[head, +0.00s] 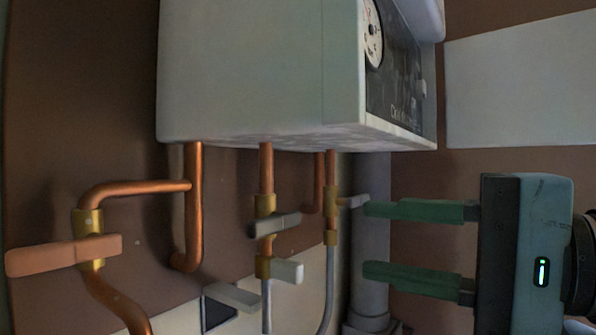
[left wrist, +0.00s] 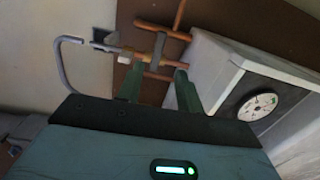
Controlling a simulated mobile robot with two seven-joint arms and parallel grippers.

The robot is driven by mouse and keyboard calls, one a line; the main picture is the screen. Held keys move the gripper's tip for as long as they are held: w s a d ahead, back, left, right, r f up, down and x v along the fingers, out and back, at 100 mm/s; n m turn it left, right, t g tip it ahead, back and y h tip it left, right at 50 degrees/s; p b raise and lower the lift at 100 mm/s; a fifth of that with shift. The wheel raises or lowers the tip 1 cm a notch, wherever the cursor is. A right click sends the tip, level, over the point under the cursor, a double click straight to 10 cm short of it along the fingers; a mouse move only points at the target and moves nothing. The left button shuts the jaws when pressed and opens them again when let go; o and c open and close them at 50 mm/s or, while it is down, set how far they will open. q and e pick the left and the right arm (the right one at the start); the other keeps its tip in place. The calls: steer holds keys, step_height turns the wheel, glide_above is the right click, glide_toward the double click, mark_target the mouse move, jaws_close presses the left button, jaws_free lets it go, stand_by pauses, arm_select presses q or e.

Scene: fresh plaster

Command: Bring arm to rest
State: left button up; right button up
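My left gripper (head: 367,240) reaches in from the right side of the head view. Its two green fingers are spread apart with nothing held between them. The upper fingertip is close to a small grey valve lever (head: 352,201) on a copper pipe; I cannot tell if they touch. In the left wrist view my left gripper (left wrist: 159,72) also shows open, with copper pipes and a grey lever (left wrist: 158,48) beyond the fingertips. My right gripper is in neither view.
A pale boiler (head: 260,75) with a round gauge (head: 373,32) hangs above. Copper pipes (head: 194,205) run down from it. An orange handle (head: 62,256), a dark grey lever (head: 275,225) and a white lever (head: 287,270) stick out. A thick grey pipe (head: 370,290) stands behind the fingers.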

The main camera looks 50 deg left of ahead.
arm_select(q)
steer(key=shift+s+d+f+m+t, duration=0.15)
steer(key=shift+d+m+t, duration=0.3)
steer(key=shift+d, duration=0.25)
steer(key=shift+b+x, duration=0.9)
steer(key=shift+x, duration=3.9)
